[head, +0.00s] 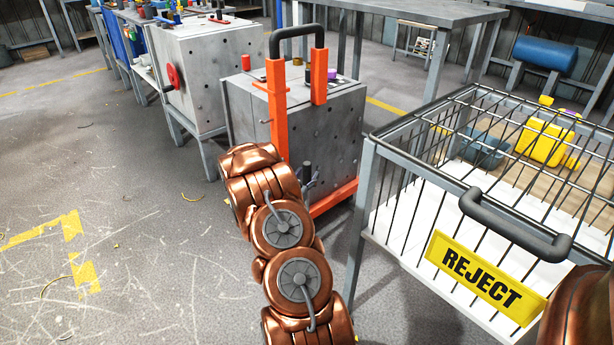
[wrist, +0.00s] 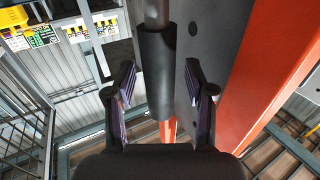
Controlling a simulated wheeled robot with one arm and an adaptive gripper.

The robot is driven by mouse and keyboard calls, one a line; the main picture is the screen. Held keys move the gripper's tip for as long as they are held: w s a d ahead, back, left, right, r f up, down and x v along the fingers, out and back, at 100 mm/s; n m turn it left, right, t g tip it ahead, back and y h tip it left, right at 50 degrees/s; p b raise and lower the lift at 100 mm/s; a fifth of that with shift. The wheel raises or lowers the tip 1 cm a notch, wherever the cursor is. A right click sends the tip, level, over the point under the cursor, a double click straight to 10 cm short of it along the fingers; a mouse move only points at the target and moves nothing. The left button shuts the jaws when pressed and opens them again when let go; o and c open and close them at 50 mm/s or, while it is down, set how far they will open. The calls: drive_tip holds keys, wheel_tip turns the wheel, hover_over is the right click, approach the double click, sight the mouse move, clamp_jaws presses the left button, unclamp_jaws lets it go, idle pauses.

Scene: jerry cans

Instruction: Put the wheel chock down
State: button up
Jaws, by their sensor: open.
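My gripper (wrist: 159,75) is open in the wrist view, with its two fingers apart on either side of a dark sleeve (wrist: 156,65) on a grey rod. I cannot tell whether a finger touches the sleeve. In the head view my gripper (head: 308,182) is small and partly hidden behind my arm, beside the orange trolley frame (head: 279,120). No wheel chock can be made out for certain, and nothing that looks like one is held in the jaws. A yellow object (head: 541,143) lies inside the wire cage, its kind unclear.
The wire cage (head: 377,185) with a yellow REJECT sign (head: 485,277) stands at the right, close to my arm. A grey perforated block (head: 340,125) sits on the orange trolley. Workbenches line the back.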

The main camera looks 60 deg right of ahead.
drive_tip(key=s+a+p, duration=0.2)
drive_tip(key=a+p, duration=0.1)
drive_tip(key=a, duration=0.8)
drive_tip(key=w+a+n+t+y, duration=0.2)
drive_tip(key=w+a+t+y, duration=0.2)
drive_tip(key=w+a+y, duration=0.65)
drive_tip(key=w+a+r+n+y, duration=0.1)
drive_tip(key=a+r+n+y, duration=0.1)
drive_tip(key=a, duration=0.9)
drive_tip(key=w+a+r+n+y, duration=0.1)
drive_tip(key=a+r+n+y, duration=0.2)
drive_tip(key=a, duration=0.8)
drive_tip(key=s+a+r+n+g+y, duration=0.2)
drive_tip(key=s+a+r, duration=0.1)
drive_tip(key=s+a, duration=0.4)
drive_tip(key=s+a+r+n+g+y, duration=0.2)
drive_tip(key=s+a+n+g, duration=0.1)
drive_tip(key=s+a, duration=0.35)
drive_tip(key=s+r+n+g+h, duration=0.1)
drive_tip(key=s+r+n+g, duration=0.1)
drive_tip(key=s, duration=0.9)
drive_tip(key=s+r+n+g+h, duration=0.1)
drive_tip(key=s+r, duration=0.4)
drive_tip(key=s, duration=0.7)
drive_tip(key=n+g, duration=0.1)
drive_tip(key=g, duration=0.1)
drive_tip(key=shift+s+d+r+g, duration=0.2)
drive_tip(key=shift+s+r+g, duration=0.05)
drive_tip(key=shift+g, duration=0.15)
